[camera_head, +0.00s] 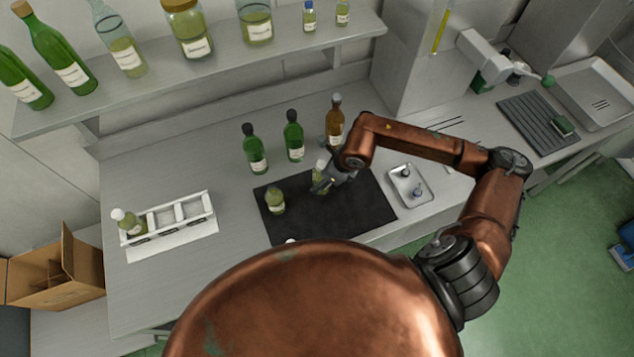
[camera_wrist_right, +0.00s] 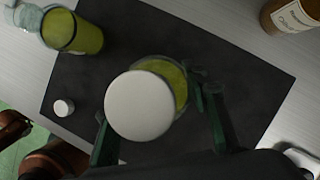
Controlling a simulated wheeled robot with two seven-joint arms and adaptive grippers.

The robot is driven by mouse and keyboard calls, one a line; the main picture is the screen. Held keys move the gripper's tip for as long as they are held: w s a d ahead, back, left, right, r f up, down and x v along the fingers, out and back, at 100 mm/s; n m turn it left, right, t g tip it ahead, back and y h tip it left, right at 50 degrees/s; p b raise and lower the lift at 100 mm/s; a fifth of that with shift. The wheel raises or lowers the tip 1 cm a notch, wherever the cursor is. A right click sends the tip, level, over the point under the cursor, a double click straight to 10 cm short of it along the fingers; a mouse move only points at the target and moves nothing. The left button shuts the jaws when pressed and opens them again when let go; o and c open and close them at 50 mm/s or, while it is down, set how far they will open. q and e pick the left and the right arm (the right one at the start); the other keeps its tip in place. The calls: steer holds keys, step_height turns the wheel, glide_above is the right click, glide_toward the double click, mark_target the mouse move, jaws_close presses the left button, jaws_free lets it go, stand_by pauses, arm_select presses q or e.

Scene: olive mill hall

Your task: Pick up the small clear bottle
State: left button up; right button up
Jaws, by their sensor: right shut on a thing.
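A small clear bottle (camera_head: 319,171) with a white cap and yellow-green liquid is over the right part of the black mat (camera_head: 367,207). My right gripper (camera_head: 327,181) is shut on it. In the right wrist view, the white cap of the small clear bottle (camera_wrist_right: 140,106) faces the camera between the two fingers (camera_wrist_right: 152,100). The cap and fingers hide most of its body there. Whether its base touches the mat cannot be told. My left gripper is in neither view.
An uncapped bottle (camera_head: 275,202) stands on the mat's left, with a loose white cap (camera_wrist_right: 64,107) nearby. Green bottles (camera_head: 294,138) and a brown bottle (camera_head: 334,125) stand behind. A metal tray (camera_head: 422,199) is right; a white rack (camera_head: 205,229) holding a bottle is left.

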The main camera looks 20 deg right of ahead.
steer(key=s+d+r+b, duration=0.1)
steer(key=s+d+r, duration=0.3)
steer(key=s+r, duration=0.4)
steer(key=shift+s+b, duration=0.35)
steer(key=shift+s, duration=1.45)
steer(key=shift+w+f, duration=0.1)
